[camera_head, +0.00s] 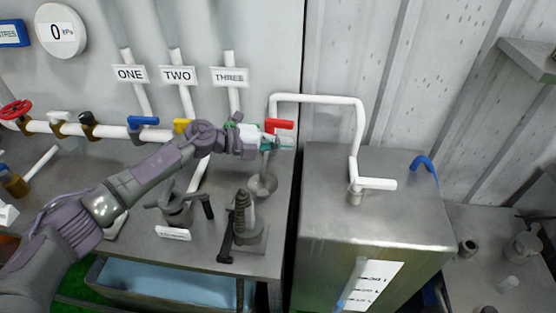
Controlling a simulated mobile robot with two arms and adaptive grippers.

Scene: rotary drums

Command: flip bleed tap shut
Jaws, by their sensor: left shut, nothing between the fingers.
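A red tap handle (280,125) sits at the right end of the white horizontal pipe; no label shows which tap is the bleed tap. My left gripper (284,143) is shut and empty just below the red handle, very close to it; I cannot tell whether they touch. My left arm reaches in from the lower left and hides part of the pipe. A blue lever (143,121) and a yellow lever (182,125) stand on the same pipe to the left. My right gripper is not in view.
Labels ONE (130,74), TWO (177,75) and THREE (230,77) mark upright pipes. A steel cabinet (330,225) with a white pipe on top stands right. A funnel-like cup (263,184) and a ribbed fitting (243,215) stand below the gripper.

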